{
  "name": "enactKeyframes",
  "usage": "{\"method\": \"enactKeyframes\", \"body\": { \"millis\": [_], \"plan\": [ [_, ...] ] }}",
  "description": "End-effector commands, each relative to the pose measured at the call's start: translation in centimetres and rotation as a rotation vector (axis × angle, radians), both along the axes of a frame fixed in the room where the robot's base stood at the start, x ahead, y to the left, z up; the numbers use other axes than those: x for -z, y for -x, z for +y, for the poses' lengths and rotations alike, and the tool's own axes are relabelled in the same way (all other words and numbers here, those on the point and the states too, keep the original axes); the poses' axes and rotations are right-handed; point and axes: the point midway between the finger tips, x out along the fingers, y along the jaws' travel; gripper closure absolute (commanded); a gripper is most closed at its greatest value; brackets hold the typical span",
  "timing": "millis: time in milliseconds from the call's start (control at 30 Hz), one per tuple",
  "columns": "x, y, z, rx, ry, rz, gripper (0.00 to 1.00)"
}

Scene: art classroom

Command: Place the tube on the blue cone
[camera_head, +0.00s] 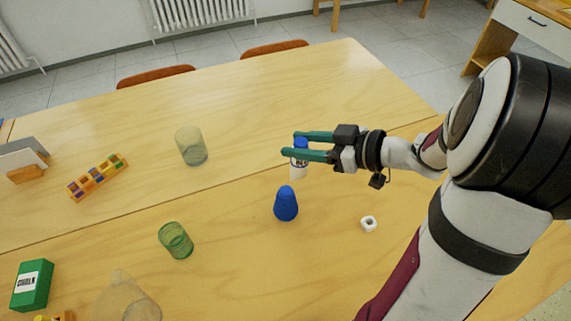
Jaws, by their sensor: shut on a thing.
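My gripper (294,146) has teal fingers and reaches in from the right. It is shut on a small white tube (298,171) with a blue top and dark print. The fingers hold the tube near its top, and it looks upright. The blue cone (286,205) stands on the table below and slightly left of the tube in the picture. The cone and the tube are apart. Whether the tube's lower end touches the table is hard to tell.
A clear greenish glass (191,146) stands at the back, and a green glass (176,240) is left of the cone. A white nut-like piece (369,224) lies to the right. A green box (32,286) and an orange block rack (97,178) are at the left. The wooden table (235,275) is clear near the cone.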

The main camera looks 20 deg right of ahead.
Motion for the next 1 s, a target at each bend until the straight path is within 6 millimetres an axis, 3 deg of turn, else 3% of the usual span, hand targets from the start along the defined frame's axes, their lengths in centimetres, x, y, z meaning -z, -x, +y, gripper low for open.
{"method": "enactKeyframes", "body": {
  "millis": [133,400,767,800,967,1000],
  "plan": [
    [1.6,-1.7,2.1,-0.003,-0.001,0.001,1.00],
    [5.8,-2.1,2.4,0.002,-0.001,0.002,1.00],
    [6.2,-2.1,2.3,0.001,0.001,-0.001,1.00],
    [6.3,-2.1,2.3,0.001,0.002,0.000,0.53],
    [6.3,-2.1,2.3,0.001,0.001,-0.001,0.25],
    [6.3,-2.1,2.3,0.001,0.001,-0.001,0.25]
  ]
}}
